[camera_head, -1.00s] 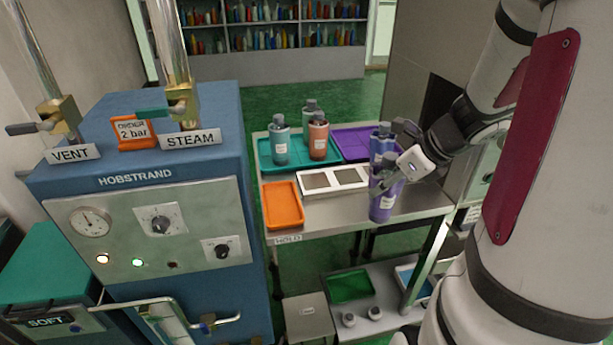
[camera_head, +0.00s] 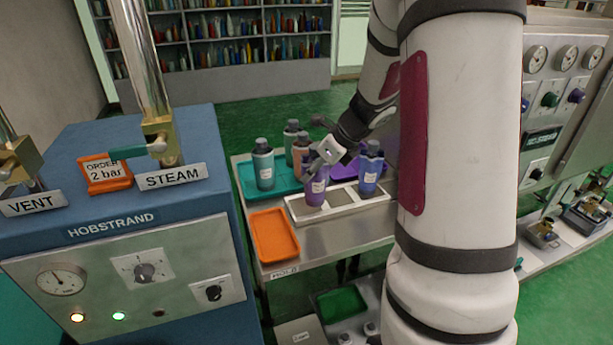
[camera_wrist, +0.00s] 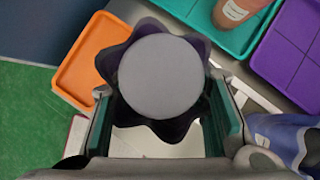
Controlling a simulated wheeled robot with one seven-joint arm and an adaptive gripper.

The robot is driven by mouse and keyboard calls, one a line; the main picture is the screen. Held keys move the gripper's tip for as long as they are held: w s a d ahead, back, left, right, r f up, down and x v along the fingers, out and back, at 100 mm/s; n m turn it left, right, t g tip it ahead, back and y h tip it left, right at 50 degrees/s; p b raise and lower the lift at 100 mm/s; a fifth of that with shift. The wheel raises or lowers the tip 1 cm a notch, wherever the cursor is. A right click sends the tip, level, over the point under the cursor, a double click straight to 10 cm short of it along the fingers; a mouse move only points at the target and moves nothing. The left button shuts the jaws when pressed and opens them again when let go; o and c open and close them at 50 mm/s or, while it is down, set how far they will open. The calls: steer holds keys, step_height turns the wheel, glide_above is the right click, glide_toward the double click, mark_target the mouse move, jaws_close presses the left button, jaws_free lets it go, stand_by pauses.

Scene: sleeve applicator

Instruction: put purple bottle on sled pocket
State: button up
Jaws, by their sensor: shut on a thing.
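The purple bottle (camera_head: 316,192) is upright in my gripper (camera_head: 318,172), which is shut on its upper part. In the wrist view its round grey cap (camera_wrist: 160,75) lies between the two fingers (camera_wrist: 163,122). The white sled (camera_head: 343,208) lies on the metal table, with grey pockets in its top. The bottle is over the left part of the sled and hides the pocket there. I cannot tell whether its base touches the sled. A blue bottle (camera_head: 370,172) stands upright at the sled's right end; it also shows in the wrist view (camera_wrist: 280,135).
An orange tray (camera_head: 274,235) lies left of the sled. A teal tray (camera_head: 247,181) behind holds several bottles, including a teal one (camera_head: 263,167). A purple tray (camera_head: 345,171) is partly hidden by my arm. The blue HOBSTRAND machine (camera_head: 120,225) stands at the left.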

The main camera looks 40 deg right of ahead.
steer(key=shift+w+f, duration=1.9)
steer(key=shift+w, duration=0.05)
steer(key=o, duration=1.4)
steer(key=shift+f, duration=0.15)
